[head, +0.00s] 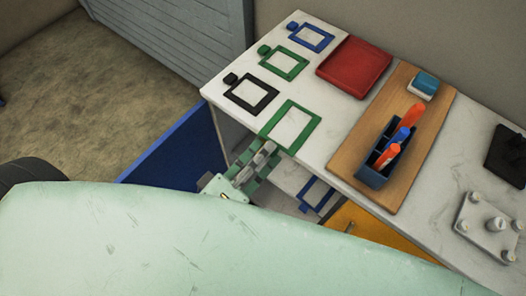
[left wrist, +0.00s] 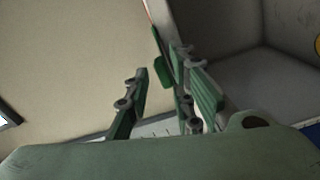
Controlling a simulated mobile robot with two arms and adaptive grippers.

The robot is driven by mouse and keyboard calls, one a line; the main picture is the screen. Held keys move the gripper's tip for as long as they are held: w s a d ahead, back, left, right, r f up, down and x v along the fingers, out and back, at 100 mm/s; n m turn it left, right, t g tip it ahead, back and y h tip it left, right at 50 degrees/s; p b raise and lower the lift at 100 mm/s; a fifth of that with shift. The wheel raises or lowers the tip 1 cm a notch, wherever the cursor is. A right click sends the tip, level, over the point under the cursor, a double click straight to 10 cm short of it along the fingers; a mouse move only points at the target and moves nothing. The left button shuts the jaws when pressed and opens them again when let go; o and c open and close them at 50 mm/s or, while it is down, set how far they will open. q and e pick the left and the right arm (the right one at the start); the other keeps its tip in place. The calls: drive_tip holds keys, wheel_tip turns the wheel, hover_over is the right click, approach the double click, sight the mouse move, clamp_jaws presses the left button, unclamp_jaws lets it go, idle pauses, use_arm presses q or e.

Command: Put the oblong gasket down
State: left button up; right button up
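A green rectangular frame, which looks like the oblong gasket (head: 311,132), lies flat on the white tabletop. One corner reaches the table's front edge. My left gripper (head: 259,162) is just below and left of that corner, beyond the table edge. In the left wrist view its two fingers (left wrist: 158,103) stand apart with a clear gap. A small green piece (left wrist: 162,72) shows beyond the gap, beside the right finger; it may be part of the gasket. No contact can be made out. My right gripper is in neither view.
A wooden board (head: 421,125) bears a blue holder (head: 371,178) with pens. A grey plate with pegs (head: 490,226) is at right. Another blue frame (head: 303,194) is below the tabletop.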

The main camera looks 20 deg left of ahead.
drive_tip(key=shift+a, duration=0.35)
use_arm(q)
drive_tip(key=b+v, duration=0.3)
drive_tip(key=v, duration=0.9)
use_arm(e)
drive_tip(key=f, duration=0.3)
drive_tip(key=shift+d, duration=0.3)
